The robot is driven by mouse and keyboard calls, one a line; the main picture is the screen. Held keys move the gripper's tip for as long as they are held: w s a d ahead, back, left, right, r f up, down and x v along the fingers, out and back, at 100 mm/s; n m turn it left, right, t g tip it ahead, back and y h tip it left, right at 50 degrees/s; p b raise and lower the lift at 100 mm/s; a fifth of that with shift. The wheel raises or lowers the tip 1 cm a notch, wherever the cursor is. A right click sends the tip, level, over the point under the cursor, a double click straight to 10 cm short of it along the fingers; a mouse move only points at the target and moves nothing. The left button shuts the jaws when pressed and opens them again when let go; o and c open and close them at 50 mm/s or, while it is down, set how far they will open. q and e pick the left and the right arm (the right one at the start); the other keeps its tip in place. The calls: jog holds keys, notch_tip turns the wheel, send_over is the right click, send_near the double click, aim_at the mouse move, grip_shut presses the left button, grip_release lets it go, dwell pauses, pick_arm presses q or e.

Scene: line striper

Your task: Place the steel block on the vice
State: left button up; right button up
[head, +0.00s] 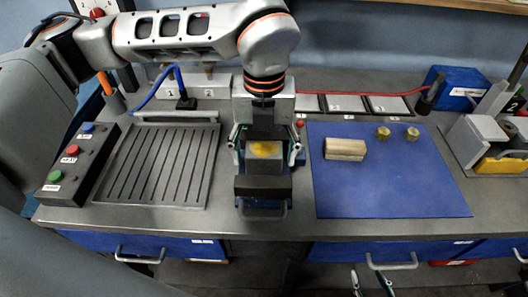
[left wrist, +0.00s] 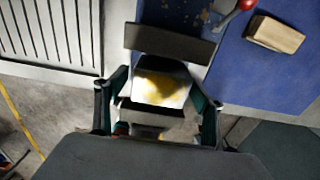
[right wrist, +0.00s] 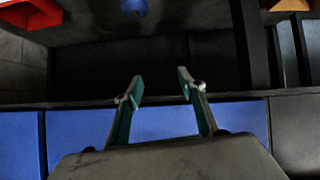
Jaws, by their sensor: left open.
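The steel block (head: 265,167), grey with a yellow patch on top, sits at the vice (head: 264,188) between its dark jaws, in front of the left arm. In the left wrist view the block (left wrist: 162,88) lies between my left fingers, with a dark jaw bar beyond it. My left gripper (head: 265,148) is open, its fingers on either side of the block with gaps showing. I cannot tell whether the block rests fully on the vice bed. My right gripper (head: 371,284) is open and empty, low in front of the bench; its fingers also show in the right wrist view (right wrist: 160,95).
A blue mat (head: 400,185) right of the vice holds a tan block (head: 345,149) and two brass pieces (head: 397,133). A slotted plate (head: 158,165) and a button box (head: 80,160) stand to the left. Drawers with handles (head: 392,263) line the bench front.

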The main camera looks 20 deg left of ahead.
aim_at(264, 150)
pick_arm(q)
notch_tip(264, 150, up, 12)
jog(key=b, duration=0.1)
dwell(0.4)
jog(key=shift+s, duration=0.1)
